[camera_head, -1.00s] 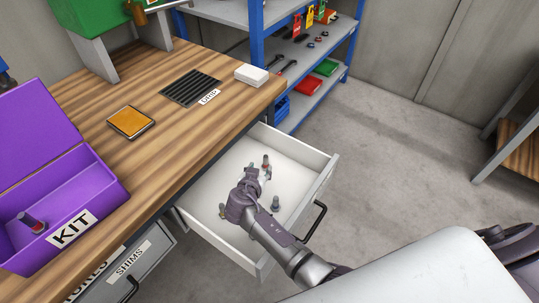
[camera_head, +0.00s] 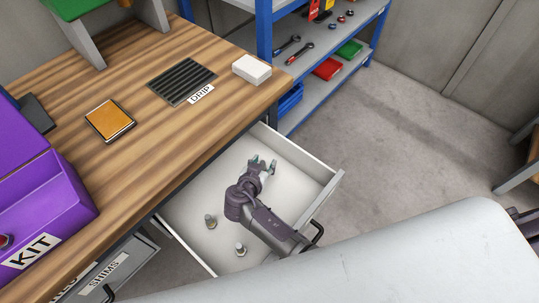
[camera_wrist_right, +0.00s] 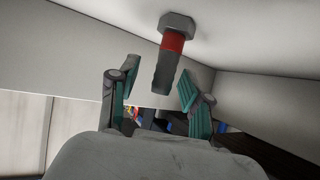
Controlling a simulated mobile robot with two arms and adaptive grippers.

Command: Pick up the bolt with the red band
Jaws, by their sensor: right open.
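The bolt with the red band (camera_wrist_right: 172,42) shows in the right wrist view, its grey hexagonal head at the top of the picture and its shank pointing down between the fingertips. In the head view I cannot make it out; my right gripper seems to cover it. My right gripper (camera_head: 262,163) is open inside the drawer (camera_head: 188,199), towards its back right part. In the wrist view, the fingers of the right gripper (camera_wrist_right: 158,82) stand on either side of the shank with gaps visible. My left gripper is not in view.
Two other bolts (camera_head: 210,222) (camera_head: 240,249) stand in the drawer, left of and below my right arm. A purple KIT box (camera_head: 60,205) on the workbench holds a red-banded part (camera_head: 5,240). Drawer walls (camera_head: 304,158) surround my gripper. A blue shelf (camera_head: 266,55) stands behind.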

